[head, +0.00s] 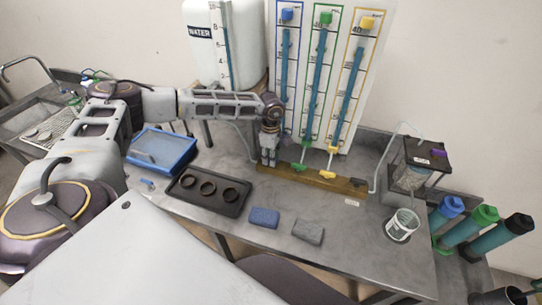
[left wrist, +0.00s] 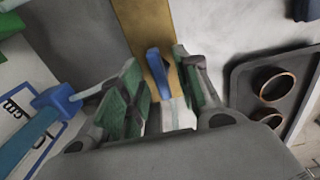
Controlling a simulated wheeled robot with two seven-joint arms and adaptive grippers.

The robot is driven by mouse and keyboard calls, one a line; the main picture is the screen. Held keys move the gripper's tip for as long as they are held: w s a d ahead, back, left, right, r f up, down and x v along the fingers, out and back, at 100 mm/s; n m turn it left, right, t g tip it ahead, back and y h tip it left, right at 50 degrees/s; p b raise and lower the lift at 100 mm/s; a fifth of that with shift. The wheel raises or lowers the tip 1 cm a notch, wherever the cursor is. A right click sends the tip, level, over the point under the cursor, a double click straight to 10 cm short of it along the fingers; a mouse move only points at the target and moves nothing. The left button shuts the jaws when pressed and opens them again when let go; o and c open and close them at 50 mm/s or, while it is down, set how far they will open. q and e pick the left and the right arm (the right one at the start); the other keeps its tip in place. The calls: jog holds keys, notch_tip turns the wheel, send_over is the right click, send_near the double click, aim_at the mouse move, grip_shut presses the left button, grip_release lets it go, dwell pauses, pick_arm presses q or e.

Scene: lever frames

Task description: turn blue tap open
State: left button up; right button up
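The blue tap's lever (left wrist: 158,65) shows in the left wrist view on the wooden strip (left wrist: 138,25), in the gap between my left gripper's fingers. My left gripper (head: 268,162) points down at the left part of the wooden strip in the head view and hides the blue tap there. In the left wrist view its green-padded fingers are apart, one on each side of the lever. I cannot tell whether either pad touches it. The green tap (head: 299,167) and yellow tap (head: 327,174) sit further right on the strip. My right gripper is not in view.
The panel with blue, green and yellow columns (head: 322,75) stands behind the strip, with a water tank (head: 203,55) to its left. A dark tray with rings (head: 182,196), a blue sponge (head: 264,217) and a grey sponge (head: 308,231) lie in front. A clear cup (head: 402,225) stands right.

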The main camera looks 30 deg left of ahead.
pick_arm(q)
grip_shut()
